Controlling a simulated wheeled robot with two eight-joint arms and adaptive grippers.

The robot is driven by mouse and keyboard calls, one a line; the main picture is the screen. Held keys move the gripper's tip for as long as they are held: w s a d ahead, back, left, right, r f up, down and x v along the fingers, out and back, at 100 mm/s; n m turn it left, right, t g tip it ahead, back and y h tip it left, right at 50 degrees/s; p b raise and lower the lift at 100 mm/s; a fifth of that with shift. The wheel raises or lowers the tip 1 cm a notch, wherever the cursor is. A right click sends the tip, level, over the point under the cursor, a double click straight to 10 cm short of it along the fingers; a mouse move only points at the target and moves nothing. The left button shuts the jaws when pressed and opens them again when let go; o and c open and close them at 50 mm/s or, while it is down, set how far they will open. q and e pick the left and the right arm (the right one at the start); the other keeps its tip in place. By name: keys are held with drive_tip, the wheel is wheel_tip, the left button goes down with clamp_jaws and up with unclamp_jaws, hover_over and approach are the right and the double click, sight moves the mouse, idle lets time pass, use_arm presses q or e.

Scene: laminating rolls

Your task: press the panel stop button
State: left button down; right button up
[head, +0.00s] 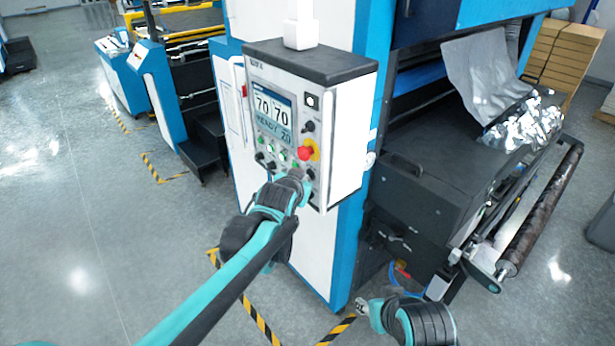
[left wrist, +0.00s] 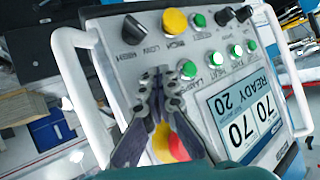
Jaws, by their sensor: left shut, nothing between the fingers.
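The control panel (head: 325,110) has a lit screen (head: 274,108) reading 70, 70, READY 20. A red mushroom button on a yellow ring (head: 304,153) sits at its right side; it shows in the left wrist view (left wrist: 180,148) partly behind my fingers. My left gripper (head: 301,176) is shut and empty in front of the panel's lower right, just below the red button in the head view. In the left wrist view its fingertips (left wrist: 164,75) lie beside a green button (left wrist: 188,68). I cannot tell whether they touch the panel. My right gripper (head: 364,308) is low, its fingers unclear.
More green buttons (left wrist: 215,58), a yellow button (left wrist: 174,21) and black knobs (left wrist: 134,29) crowd the panel. White handles (left wrist: 75,50) flank it. The dark machine (head: 430,185) with foil stands right. Striped floor tape (head: 262,325) lies below; open floor is at left.

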use_arm(q)
drive_tip(key=shift+a, duration=0.15)
drive_tip(key=shift+s+a, duration=0.45)
drive_tip(key=shift+a, duration=0.1)
drive_tip(key=s+a, duration=0.1)
drive_tip(key=a, duration=0.1)
drive_tip(key=s+a, duration=0.2)
drive_tip(key=shift+p, duration=0.3)
idle(0.9)
drive_tip(key=s+a+f+n+g+y+b, duration=0.1)
drive_tip(key=s+a+f+b, duration=0.4)
drive_tip(key=f, duration=0.8)
drive_tip(key=s+a+f+n+g+y+b, duration=0.1)
drive_tip(key=s+a+f+b, duration=0.5)
drive_tip(key=s+f+b, duration=0.6)
drive_tip(key=s+a+f+n+g+y+b, duration=0.1)
drive_tip(key=s+a+f+n+g+b, duration=0.2)
drive_tip(key=s+f+b, duration=0.6)
wheel_tip(320, 180, down, 6)
drive_tip(key=a+n+b, duration=0.1)
drive_tip(key=a+b, duration=0.1)
drive_tip(key=b, duration=0.1)
drive_tip(key=shift+s+a+r+b, duration=0.2)
drive_tip(key=shift+s+a+b, duration=0.05)
drive_tip(key=shift+b, duration=0.05)
